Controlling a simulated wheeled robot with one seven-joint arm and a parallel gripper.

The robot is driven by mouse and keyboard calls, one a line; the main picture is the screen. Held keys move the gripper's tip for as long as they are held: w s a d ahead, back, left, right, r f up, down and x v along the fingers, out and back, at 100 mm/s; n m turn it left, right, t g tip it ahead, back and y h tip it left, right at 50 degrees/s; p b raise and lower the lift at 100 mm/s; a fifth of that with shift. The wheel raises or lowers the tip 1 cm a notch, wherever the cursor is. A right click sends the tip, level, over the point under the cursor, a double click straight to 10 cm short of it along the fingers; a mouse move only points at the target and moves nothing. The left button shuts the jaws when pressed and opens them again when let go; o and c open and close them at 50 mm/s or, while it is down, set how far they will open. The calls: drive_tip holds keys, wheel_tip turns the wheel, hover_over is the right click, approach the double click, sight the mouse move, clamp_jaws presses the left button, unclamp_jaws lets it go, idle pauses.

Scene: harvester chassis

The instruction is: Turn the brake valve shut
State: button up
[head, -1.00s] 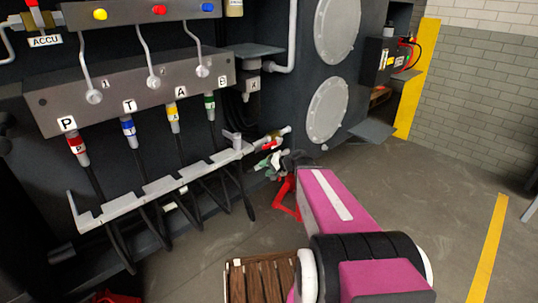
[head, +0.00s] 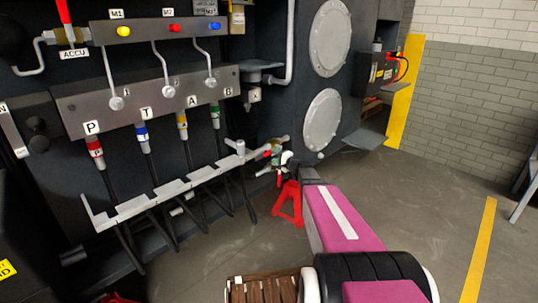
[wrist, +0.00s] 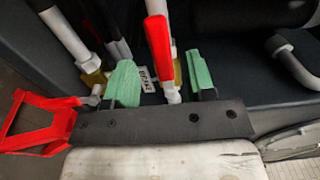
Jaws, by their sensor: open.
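The brake valve's red lever (wrist: 157,45) stands roughly upright in the wrist view, on a pale pipe fitting with brass-coloured parts. A small white label (wrist: 148,80) sits behind it, too small to read surely. My gripper (wrist: 162,72) is open, its green fingertips on either side of the lever. I see a gap on both sides and cannot tell whether either finger touches it. In the head view my gripper (head: 283,164) is at the pipe end low on the dark chassis, where it partly hides the valve.
A red stand (head: 288,205) is on the floor close below my gripper; it also shows in the wrist view (wrist: 38,122). A hose rack (head: 160,198) with several hoses is to the left. A wooden pallet (head: 262,290) lies in front. Floor to the right is clear.

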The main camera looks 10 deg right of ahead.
sight(270, 153)
drive_tip(key=shift+x, duration=2.4)
clamp_jaws()
